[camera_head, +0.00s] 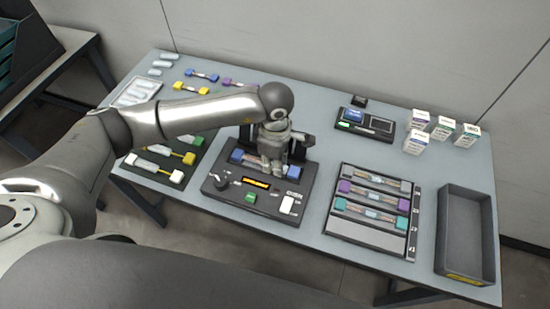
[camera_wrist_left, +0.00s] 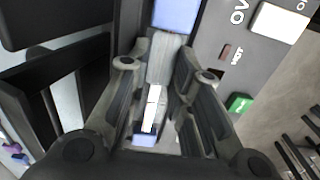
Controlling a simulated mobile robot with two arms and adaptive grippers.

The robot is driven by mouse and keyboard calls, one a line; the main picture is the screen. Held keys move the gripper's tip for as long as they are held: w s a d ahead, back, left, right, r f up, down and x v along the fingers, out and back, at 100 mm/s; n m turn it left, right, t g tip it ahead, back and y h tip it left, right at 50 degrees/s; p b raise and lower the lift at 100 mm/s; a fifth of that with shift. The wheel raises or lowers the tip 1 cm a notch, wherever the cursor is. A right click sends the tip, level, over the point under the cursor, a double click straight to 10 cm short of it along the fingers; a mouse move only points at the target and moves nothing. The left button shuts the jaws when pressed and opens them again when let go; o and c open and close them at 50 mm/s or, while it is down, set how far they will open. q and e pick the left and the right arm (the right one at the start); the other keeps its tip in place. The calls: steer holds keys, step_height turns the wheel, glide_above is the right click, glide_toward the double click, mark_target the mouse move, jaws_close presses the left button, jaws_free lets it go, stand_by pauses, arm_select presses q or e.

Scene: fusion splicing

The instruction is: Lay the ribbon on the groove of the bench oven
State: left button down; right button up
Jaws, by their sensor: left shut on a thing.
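The bench oven (camera_head: 240,199) is a black box with a knob, an orange display, a green button and a white switch, in the middle of the table. The ribbon has blue end blocks, one showing left of my gripper (camera_head: 237,156). My left gripper (camera_head: 270,164) is shut on the ribbon over the oven's rear part, where the groove lies. In the left wrist view the pale ribbon (camera_wrist_left: 160,82) runs between the two fingers (camera_wrist_left: 166,72), with a blue block beyond and another nearer. Whether it touches the groove is hidden. My right gripper is not in view.
A rack (camera_head: 368,236) with several ribbons stands right of the oven, beside an empty grey bin (camera_head: 467,232). White boxes (camera_head: 416,142) and a black device (camera_head: 365,126) stand at the back right. Loose ribbons (camera_head: 202,76) lie at the back left. A dark tray (camera_head: 177,178) is left of the oven.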

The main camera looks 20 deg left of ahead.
arm_select(q)
steer(key=shift+f, duration=0.2)
steer(key=c, duration=1.3)
jaws_free()
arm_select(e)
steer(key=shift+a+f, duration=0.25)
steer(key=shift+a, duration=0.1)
arm_select(q)
steer(key=shift+r, duration=0.15)
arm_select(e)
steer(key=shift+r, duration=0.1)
arm_select(q)
steer(key=shift+r, duration=0.2)
step_height(320, 180, up, 12)
steer(key=b, duration=0.2)
steer(key=shift+b, duration=0.35)
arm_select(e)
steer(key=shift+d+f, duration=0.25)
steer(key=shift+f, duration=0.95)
arm_select(q)
steer(key=shift+f, duration=0.15)
